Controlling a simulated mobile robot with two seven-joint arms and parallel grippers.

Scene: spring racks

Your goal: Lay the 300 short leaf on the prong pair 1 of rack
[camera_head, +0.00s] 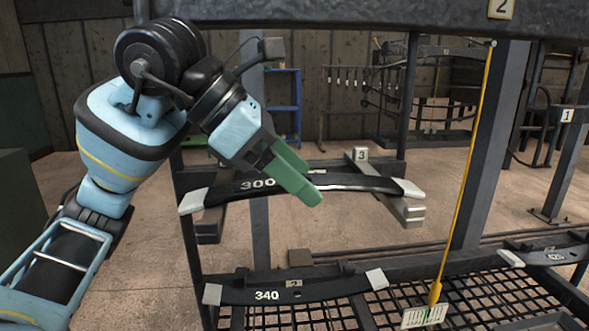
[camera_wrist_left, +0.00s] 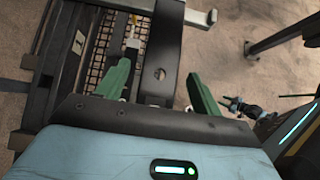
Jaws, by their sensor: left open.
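The 300 leaf (camera_head: 345,181) is a dark, slightly arched bar with a white "300" on it. In the left wrist view the leaf (camera_wrist_left: 161,50), with a round hole, runs between the two spread fingers. Contact with the fingers cannot be told.
A 340 leaf (camera_head: 315,291) lies lower, above a black mesh shelf (camera_head: 385,308). A 420 leaf (camera_head: 555,256) is at right. A dark beam (camera_head: 350,15) labelled "2" crosses the top. A yellow rod (camera_head: 466,150) hangs at right. A "1" label (camera_head: 567,116) shows far right.

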